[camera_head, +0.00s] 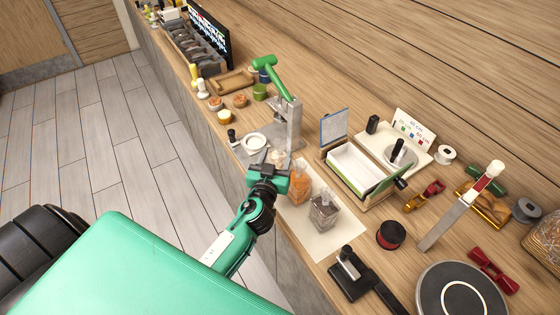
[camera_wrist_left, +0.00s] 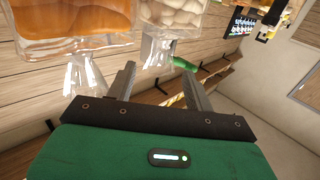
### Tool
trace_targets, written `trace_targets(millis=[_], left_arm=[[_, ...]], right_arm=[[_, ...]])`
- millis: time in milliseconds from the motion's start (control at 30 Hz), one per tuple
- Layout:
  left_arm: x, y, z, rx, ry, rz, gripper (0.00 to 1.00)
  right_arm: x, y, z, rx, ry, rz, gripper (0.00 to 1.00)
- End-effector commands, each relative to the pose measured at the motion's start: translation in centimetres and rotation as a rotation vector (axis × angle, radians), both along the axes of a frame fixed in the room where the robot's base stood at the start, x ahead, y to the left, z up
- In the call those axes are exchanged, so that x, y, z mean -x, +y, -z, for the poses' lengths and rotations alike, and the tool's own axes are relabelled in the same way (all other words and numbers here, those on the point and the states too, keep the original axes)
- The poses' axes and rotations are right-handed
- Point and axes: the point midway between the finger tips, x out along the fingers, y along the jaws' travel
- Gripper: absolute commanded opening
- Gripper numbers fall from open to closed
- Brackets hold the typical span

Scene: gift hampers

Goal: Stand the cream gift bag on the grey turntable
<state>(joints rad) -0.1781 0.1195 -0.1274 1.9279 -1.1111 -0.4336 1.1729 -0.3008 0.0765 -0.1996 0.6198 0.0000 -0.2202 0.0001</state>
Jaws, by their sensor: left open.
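The cream gift bag is a clear bag with pale, rounded contents, seen upside down at the top of the left wrist view (camera_wrist_left: 172,15); in the head view it shows small just beyond my left gripper (camera_head: 278,157). My left gripper (camera_head: 271,163) is open and empty. In the wrist view, its two fingers (camera_wrist_left: 158,85) are spread, with the bag's clear gathered top ahead of the gap; contact cannot be told. The grey turntable (camera_head: 480,293) is a dark round disc with a pale ring, at the lower right of the head view, and looks empty. My right gripper is not in view.
An orange-filled bag (camera_head: 299,187) and a dark-filled bag (camera_head: 323,212) stand close by on a pale mat (camera_head: 326,245). A metal stand with a green handle (camera_head: 293,125) rises behind. A box (camera_head: 352,172), a black-red spool (camera_head: 391,235) and a black tool (camera_head: 352,280) lie towards the turntable.

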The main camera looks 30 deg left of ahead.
Motion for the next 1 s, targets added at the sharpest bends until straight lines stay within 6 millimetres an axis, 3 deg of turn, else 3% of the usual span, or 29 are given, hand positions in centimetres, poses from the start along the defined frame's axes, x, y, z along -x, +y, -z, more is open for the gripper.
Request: trace_targets(millis=[33,200,500,767,1000], left_arm=[[-0.7,0.2,-0.6,-0.004,0.000,0.001,0.53],[-2.4,0.6,-0.3,-0.002,0.000,0.001,0.53],[-2.7,0.7,0.0,0.000,0.000,0.000,0.53],[-2.7,0.7,0.0,0.000,0.001,0.000,0.02],[-2.7,0.7,-0.1,0.000,0.000,0.000,0.00]], right_arm=[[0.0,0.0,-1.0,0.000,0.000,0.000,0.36],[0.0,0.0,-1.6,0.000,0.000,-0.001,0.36],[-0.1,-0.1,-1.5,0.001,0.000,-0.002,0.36],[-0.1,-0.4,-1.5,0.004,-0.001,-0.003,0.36],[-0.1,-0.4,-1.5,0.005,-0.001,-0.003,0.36]])
